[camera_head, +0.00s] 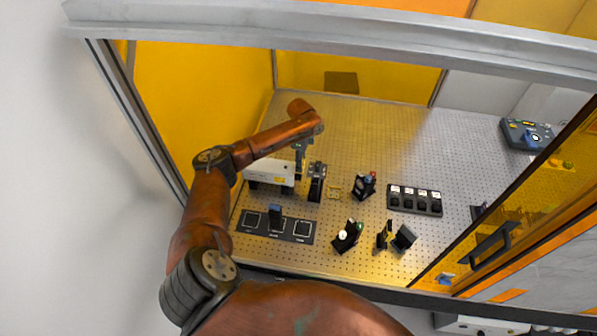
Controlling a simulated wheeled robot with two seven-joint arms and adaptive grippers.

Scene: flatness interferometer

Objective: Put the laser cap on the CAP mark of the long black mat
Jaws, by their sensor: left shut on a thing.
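The long black mat (261,234) lies at the front left of the perforated table, with several pale square outlines. Its small labels are too blurred to read surely. A dark blue-black block (275,212) stands upright on its middle square; the outer two squares are bare. A white laser box (262,171) sits behind the mat. My left gripper (299,172) points down at the laser's right end and is shut on a small dark thing there, taken as the laser cap. The cap is mostly hidden, and I cannot tell whether it touches the laser. My right gripper is out of view.
A dark optic mount (317,182) stands close right of my left gripper. More mounts (364,186) and a black tray (427,201) with several slots are further right. A blue-grey device (527,135) is at the far right. The table's back middle is clear; an enclosure frame surrounds it.

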